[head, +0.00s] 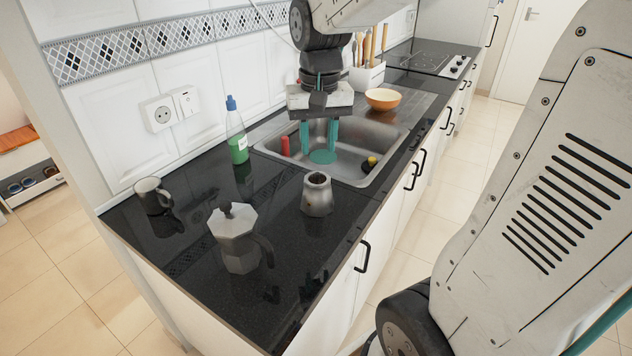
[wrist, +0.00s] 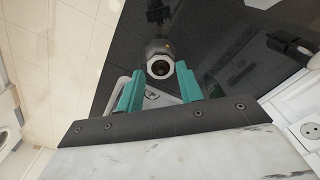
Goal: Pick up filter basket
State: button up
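I cannot make out a filter basket for certain. A grey metal moka pot base (head: 317,196) stands upright on the black counter, its top open and dark inside. It also shows in the wrist view (wrist: 158,49), beyond my fingertips. Whether a basket sits in its opening I cannot tell. The moka pot's upper part (head: 236,239), with spout, lid and dark handle, stands nearer on the counter. My gripper (head: 319,149) is open and empty, its teal fingers pointing down over the sink, behind the base and apart from it. The fingers also show in the wrist view (wrist: 160,70).
The sink (head: 347,171) holds a red item (head: 285,145), a yellow-and-black item (head: 370,163) and a teal round patch. A green bottle (head: 237,146) and dark mug (head: 150,194) stand by the wall. An orange bowl (head: 383,99) and utensil holder (head: 367,79) stand behind.

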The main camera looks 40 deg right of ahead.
jog(key=m, duration=0.2)
send_over(317, 179)
jog(key=f, duration=0.3)
jog(key=shift+w+d, duration=0.3)
notch_tip(317, 179, down, 8)
jog(key=shift+a+f, duration=0.1)
grip_shut()
